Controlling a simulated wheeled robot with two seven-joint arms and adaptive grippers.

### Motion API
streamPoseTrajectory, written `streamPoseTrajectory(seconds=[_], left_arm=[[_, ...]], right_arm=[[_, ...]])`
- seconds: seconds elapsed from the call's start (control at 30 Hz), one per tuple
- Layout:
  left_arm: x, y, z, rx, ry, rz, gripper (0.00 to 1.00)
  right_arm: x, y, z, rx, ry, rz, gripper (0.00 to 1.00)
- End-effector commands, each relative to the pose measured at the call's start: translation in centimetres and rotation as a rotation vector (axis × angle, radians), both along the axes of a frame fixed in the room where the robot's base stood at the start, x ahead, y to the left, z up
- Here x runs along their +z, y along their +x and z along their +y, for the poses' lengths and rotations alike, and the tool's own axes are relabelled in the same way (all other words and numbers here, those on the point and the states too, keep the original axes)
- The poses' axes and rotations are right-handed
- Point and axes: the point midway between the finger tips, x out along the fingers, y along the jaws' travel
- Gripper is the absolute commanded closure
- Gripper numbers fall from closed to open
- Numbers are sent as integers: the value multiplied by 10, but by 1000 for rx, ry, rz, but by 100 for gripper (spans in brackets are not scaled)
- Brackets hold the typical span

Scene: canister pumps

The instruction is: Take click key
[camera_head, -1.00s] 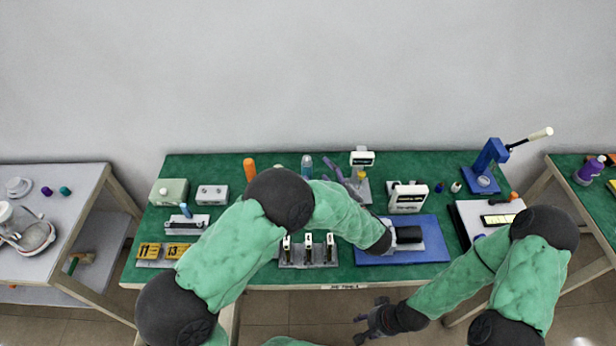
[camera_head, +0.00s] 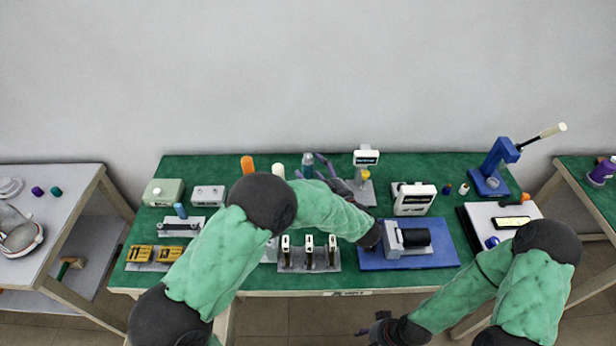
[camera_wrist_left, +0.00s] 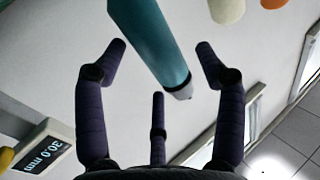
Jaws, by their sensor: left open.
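A teal cylindrical tool with a grey end (camera_head: 308,162) stands at the back of the green table; the frames do not label it as the click key. It shows large in the left wrist view (camera_wrist_left: 157,45), its grey tip between the spread fingers. My left gripper (camera_head: 326,172) is open and empty beside it, partly hidden by my forearm; its dark purple fingers also show in the left wrist view (camera_wrist_left: 160,75). No finger visibly grips the tool. My right gripper (camera_head: 378,328) is low in front of the table, its fingers too unclear to read.
A cream cylinder (camera_head: 279,171) and an orange one (camera_head: 248,166) stand left of the teal tool. A gauge with a display (camera_head: 366,158) stands close to its right. A white display unit (camera_head: 414,198) and a blue press (camera_head: 490,172) are farther right.

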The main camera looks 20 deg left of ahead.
Motion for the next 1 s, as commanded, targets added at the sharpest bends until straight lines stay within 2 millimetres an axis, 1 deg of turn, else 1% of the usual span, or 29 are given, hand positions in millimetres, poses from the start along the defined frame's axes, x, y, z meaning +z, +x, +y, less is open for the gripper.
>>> streamPoseTrajectory(seconds=[0.03,0.13,0.37,0.4,0.47,0.5,0.57,0.6,0.63,0.9,1.0], left_arm=[[-3,5,7,3,-1,-2,30],[-3,13,15,2,-1,1,30],[0,16,16,-1,1,0,30],[0,16,16,-1,1,0,32],[0,16,16,-1,1,1,49],[0,16,16,-1,1,1,61],[-1,16,16,-1,1,1,78],[-1,15,16,-1,1,1,89],[-1,15,16,-1,1,1,92],[-1,15,16,0,1,1,92],[5,15,16,0,1,1,92]], right_arm=[[-6,0,0,0,0,0,57],[-10,0,0,0,0,0,57],[-9,0,0,0,0,0,57],[-9,0,0,0,0,0,57],[-9,0,0,0,0,0,57],[-9,0,0,0,0,0,57],[-9,0,0,0,0,0,57],[-9,0,0,0,0,0,57],[-9,0,0,0,0,0,57],[-9,0,0,0,0,0,57],[-6,0,0,0,0,0,57]])
